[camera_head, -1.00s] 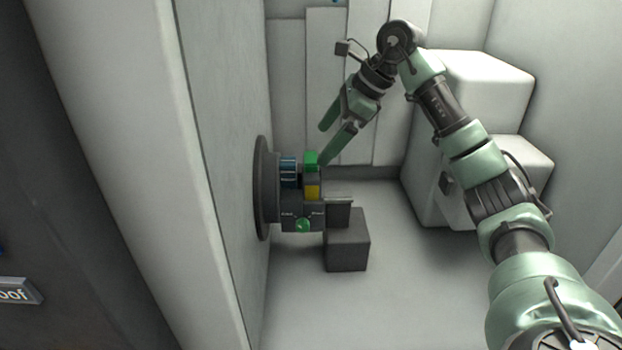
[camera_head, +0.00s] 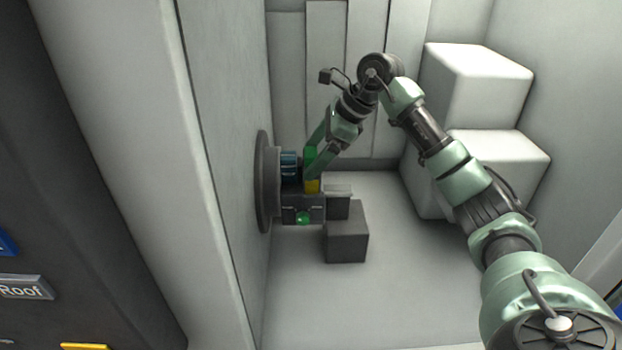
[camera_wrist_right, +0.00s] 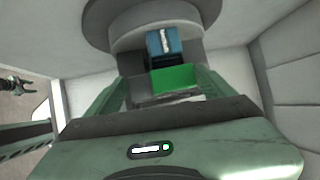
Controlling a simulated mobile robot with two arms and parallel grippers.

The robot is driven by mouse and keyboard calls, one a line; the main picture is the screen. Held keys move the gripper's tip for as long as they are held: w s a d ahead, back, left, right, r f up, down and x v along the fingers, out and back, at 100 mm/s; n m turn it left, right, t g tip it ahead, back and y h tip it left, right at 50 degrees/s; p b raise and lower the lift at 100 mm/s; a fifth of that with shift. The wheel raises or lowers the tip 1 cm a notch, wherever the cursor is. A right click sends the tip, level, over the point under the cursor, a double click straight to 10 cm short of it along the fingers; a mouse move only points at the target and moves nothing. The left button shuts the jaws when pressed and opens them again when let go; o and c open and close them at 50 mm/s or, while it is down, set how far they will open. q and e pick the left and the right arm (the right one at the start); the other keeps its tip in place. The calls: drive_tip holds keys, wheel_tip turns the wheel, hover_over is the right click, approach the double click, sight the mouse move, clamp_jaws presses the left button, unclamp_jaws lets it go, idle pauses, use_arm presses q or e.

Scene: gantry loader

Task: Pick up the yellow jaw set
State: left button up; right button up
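The yellow jaw set (camera_head: 312,186) shows as a small yellow block just below a green block (camera_head: 310,154) at the dark round chuck (camera_head: 263,182) on the left wall. In the right wrist view the green block (camera_wrist_right: 175,79) lies between my right gripper's fingers; no yellow shows there. My right gripper (camera_head: 309,164) is open, with one finger on each side of the green block. I cannot tell whether the fingers touch it. A small dark claw-like shape (camera_wrist_right: 16,85) at the left edge of the wrist view may be my left gripper; its fingers are unclear.
A blue block (camera_head: 289,166) sits beside the green one, close to the chuck. Below is a dark holder with a green round mark (camera_head: 303,218), beside a grey block (camera_head: 346,232). White boxes (camera_head: 478,88) stand at the back right. The pale floor in front is clear.

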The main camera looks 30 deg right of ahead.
drive_tip(key=c, duration=0.7)
drive_tip(key=shift+r, duration=0.1)
drive_tip(key=shift+w+r, duration=0.1)
drive_tip(key=shift+r, duration=0.35)
wheel_tip(320, 180, up, 19)
drive_tip(key=shift+f+b, duration=0.15)
drive_tip(key=shift+b, duration=0.3)
drive_tip(key=shift+r+p, duration=0.4)
drive_tip(key=shift+r, duration=0.1)
wheel_tip(320, 180, up, 4)
drive_tip(key=p, duration=0.5)
drive_tip(key=shift+r, duration=0.1)
